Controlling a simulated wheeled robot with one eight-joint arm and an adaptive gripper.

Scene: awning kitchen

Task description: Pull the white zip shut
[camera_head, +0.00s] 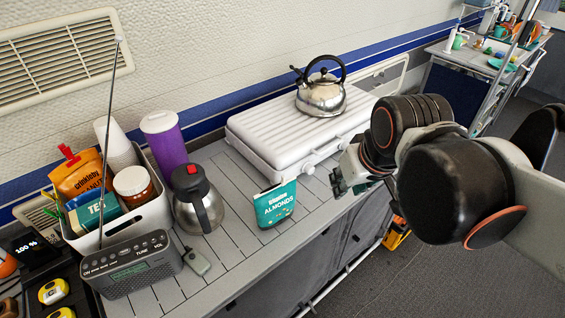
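A teal pouch marked "ALMONDS" (275,208) stands upright on the grey slatted counter, in front of the white ridged case. A thin pale edge runs along its top; the zip is too small to make out, and I cannot tell whether it is open or shut. My gripper (341,183) is to the right of the pouch, apart from it, near the counter's front edge. Its dark fingers point left and down. I see nothing held, but the fingers are too small to show whether they are open or shut.
A white ridged case (258,132) with a steel kettle (321,97) on it stands behind the pouch. A steel jug (200,208), a grey radio (130,265) with a tall aerial, and a full white bin (155,214) stand to the left. Bare counter lies around the pouch.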

